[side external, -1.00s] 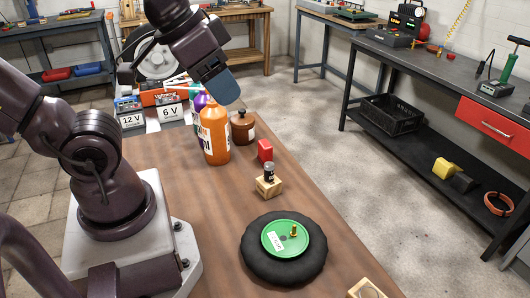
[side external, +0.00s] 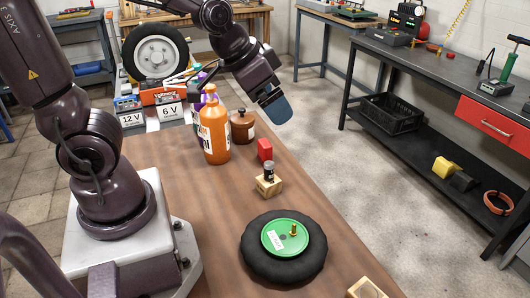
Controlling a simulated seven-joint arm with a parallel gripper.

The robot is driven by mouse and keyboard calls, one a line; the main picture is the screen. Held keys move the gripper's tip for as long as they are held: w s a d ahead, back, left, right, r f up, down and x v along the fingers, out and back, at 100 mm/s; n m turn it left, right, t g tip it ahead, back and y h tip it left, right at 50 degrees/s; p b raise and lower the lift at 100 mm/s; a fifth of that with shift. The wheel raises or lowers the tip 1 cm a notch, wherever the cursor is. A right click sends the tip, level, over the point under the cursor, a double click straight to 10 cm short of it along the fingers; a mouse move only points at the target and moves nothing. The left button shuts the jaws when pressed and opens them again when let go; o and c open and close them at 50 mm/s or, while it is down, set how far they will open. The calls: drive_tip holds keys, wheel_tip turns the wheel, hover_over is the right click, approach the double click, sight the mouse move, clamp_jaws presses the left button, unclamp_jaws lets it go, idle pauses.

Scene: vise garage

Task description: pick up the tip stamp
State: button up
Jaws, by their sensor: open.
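A small upright piece with a dark cap and a pale lower part (side external: 268,171) stands in a light wooden block (side external: 268,187) on the brown bench; it may be the tip stamp, but it is too small to be sure. My gripper (side external: 277,109), with blue fingers, is up in the air beyond it and slightly right in the picture, above the red block (side external: 265,150). It is open, touches nothing and holds nothing. The fingers overlap from this side, so the gap between them is hidden.
An orange bottle (side external: 214,133) and a brown jar (side external: 242,127) stand left of the red block. A black ring with a green disc (side external: 285,237) lies nearer the camera. Another wooden block (side external: 366,289) is at the bottom edge. Bare bench (side external: 215,225) lies left of the ring.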

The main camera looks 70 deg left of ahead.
drive_tip(key=w+a+f+y, duration=0.1)
drive_tip(key=w+a+f, duration=0.25)
drive_tip(key=f, duration=0.25)
drive_tip(key=m+t+y, duration=0.4)
drive_tip(key=m+y, duration=0.6)
drive_tip(key=m, duration=0.5)
hover_over(261, 150)
drive_tip(key=s+d, duration=0.1)
drive_tip(key=s, duration=0.3)
wheel_tip(261, 150, down, 14)
drive_tip(key=s+d+r+m+t+h, duration=0.1)
drive_tip(key=m+t+h, duration=0.4)
drive_tip(key=m, duration=1.1)
drive_tip(key=shift+t+y, duration=0.5)
drive_tip(key=shift+t, duration=0.2)
drive_tip(key=f, duration=0.7)
drive_tip(key=shift+s+d, duration=0.1)
drive_tip(key=shift+s, duration=0.1)
drive_tip(key=shift+w+a+f, duration=0.15)
drive_tip(key=shift+w, duration=0.25)
drive_tip(key=shift+w+a+f, duration=0.15)
drive_tip(key=shift+w, duration=0.2)
drive_tip(key=shift+x, duration=3)
drive_tip(key=shift+s, duration=0.1)
drive_tip(key=c, duration=1)
